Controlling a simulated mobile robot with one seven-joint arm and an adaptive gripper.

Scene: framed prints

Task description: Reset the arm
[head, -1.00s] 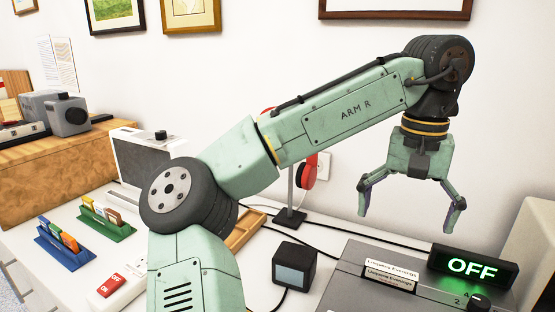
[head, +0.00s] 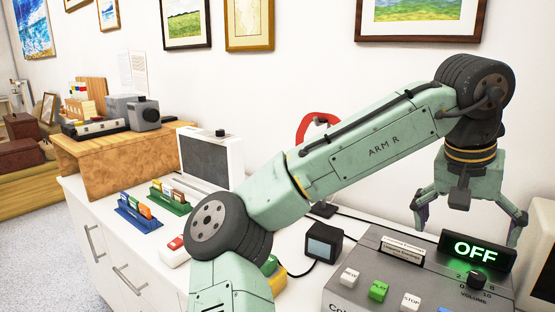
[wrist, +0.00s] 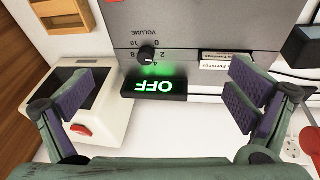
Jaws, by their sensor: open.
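My gripper (head: 467,215) hangs from the green arm at the right of the head view, fingers pointing down and spread apart. It is empty. It is above the back of the counter, close to the lit green "OFF" sign (head: 475,251) on the grey control box (head: 390,275). In the wrist view both purple-padded fingers (wrist: 165,100) are wide apart, with the "OFF" sign (wrist: 160,86) and the volume knob (wrist: 147,54) seen between them. Nothing is between the pads.
A small black cube (head: 323,242) stands left of the control box. Farther left are colored racks (head: 139,213), a white-framed speaker (head: 211,157) and a wooden box (head: 110,160). Framed prints (head: 421,14) hang on the wall. A pale device (wrist: 70,105) shows in the wrist view.

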